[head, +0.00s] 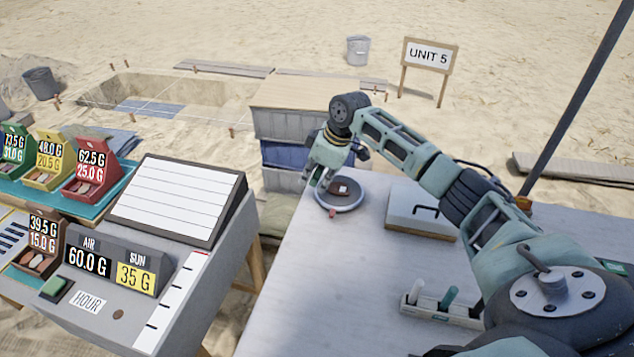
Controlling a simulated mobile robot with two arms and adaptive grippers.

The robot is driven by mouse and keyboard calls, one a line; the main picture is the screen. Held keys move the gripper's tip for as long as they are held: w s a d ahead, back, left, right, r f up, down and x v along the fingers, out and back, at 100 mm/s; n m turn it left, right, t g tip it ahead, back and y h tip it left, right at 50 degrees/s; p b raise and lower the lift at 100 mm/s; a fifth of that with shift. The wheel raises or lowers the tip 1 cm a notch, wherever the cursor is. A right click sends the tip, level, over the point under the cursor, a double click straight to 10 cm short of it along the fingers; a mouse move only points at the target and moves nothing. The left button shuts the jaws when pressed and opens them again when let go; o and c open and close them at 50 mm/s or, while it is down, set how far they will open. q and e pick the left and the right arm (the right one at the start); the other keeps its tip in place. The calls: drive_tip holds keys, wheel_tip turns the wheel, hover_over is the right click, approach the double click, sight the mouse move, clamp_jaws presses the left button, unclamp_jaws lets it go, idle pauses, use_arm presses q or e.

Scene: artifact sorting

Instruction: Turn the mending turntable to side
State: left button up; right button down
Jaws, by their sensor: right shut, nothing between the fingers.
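The mending turntable (350,203) is a small round grey disc with a dark rim, near the left edge of the grey table (300,270). A small brown piece with a pale patch (341,189) lies on it. A small reddish tab (332,213) shows at its near rim. My right gripper (322,188) points down at the left side of the disc, shut with nothing held. Its fingertips are small and partly hidden, so I cannot tell whether they touch the disc. My left gripper is not in view.
A pale lidded box with a dark handle (418,215) stands right of the turntable. A tool rack (436,312) stands at the near right. A console with "AIR" and "SUN" readouts (108,262) and coloured bins (97,172) stand left, across a gap. The table's near left is clear.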

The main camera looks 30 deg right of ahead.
drive_tip(key=x, duration=0.9)
drive_tip(key=shift+a+p, duration=0.1)
drive_tip(key=shift+p, duration=0.2)
drive_tip(key=s+d+p, duration=0.1)
drive_tip(key=s+d, duration=0.1)
drive_tip(key=s, duration=0.1)
drive_tip(key=shift+d+r+p, duration=0.2)
drive_tip(key=shift+r+p, duration=0.05)
drive_tip(key=shift+p, duration=0.15)
drive_tip(key=shift+s+d, duration=0.15)
drive_tip(key=shift+d, duration=0.05)
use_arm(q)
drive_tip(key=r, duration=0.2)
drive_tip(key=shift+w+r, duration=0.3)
use_arm(e)
drive_tip(key=shift+f, duration=0.1)
